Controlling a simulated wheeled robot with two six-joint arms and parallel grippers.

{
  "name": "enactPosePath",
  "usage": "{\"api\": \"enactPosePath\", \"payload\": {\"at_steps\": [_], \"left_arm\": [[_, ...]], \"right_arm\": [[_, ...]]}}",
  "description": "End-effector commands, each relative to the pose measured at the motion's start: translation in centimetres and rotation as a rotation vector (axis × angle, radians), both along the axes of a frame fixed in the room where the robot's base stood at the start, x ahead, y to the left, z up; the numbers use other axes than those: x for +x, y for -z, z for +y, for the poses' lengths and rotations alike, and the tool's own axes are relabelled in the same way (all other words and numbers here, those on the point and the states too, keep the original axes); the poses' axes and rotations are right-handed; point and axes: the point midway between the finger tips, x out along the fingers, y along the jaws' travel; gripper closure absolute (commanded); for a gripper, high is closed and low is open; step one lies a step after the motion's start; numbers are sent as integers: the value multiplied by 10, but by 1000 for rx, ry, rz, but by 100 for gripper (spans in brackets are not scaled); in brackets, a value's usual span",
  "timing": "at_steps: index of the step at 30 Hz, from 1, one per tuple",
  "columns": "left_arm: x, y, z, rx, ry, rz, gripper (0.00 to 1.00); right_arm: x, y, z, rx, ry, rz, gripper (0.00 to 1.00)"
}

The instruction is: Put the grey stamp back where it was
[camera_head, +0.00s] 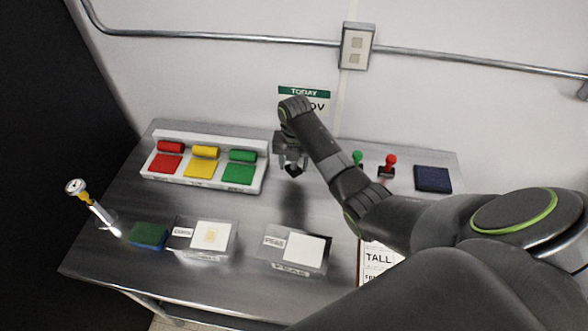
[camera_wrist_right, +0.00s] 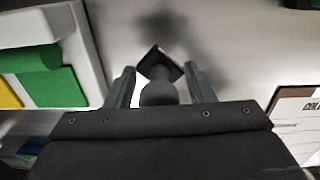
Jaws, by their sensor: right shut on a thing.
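My right gripper (camera_head: 291,160) is shut on the grey stamp (camera_head: 294,171), above the middle of the steel table, right of the colour tray. In the right wrist view the dark stamp (camera_wrist_right: 160,88) sits between the two fingers, its rounded handle toward the palm and its square base pointing away. A soft shadow lies on the table beyond it, and the stamp looks clear of the surface. A green stamp (camera_head: 357,157) and a red stamp (camera_head: 389,163) stand to the right, partly behind my arm. My left gripper is out of view.
A white tray (camera_head: 205,185) holds red, yellow and green pads and rolls. A dark blue pad (camera_head: 433,179) lies at right. Two clear labelled boxes (camera_head: 207,236) (camera_head: 293,248), a green-blue sponge (camera_head: 149,235) and a clipboard (camera_head: 378,262) are nearer the front. A wall stands behind.

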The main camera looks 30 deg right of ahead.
Motion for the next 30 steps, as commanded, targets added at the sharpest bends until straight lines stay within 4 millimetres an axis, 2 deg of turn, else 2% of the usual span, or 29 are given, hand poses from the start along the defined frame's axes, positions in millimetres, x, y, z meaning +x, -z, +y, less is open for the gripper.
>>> {"api": "enactPosePath", "payload": {"at_steps": [8, 20, 21, 25, 30], "left_arm": [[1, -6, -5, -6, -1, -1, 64], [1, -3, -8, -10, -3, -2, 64], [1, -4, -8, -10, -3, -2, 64], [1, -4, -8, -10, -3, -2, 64], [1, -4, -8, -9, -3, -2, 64]], "right_arm": [[-1, 33, 0, 0, 0, 4, 66], [-1, 39, 0, 0, 0, 1, 66], [-1, 38, 0, 0, 0, 1, 47], [-1, 38, 0, 0, 0, 1, 30], [-1, 37, 0, 0, 0, 1, 29]]}}
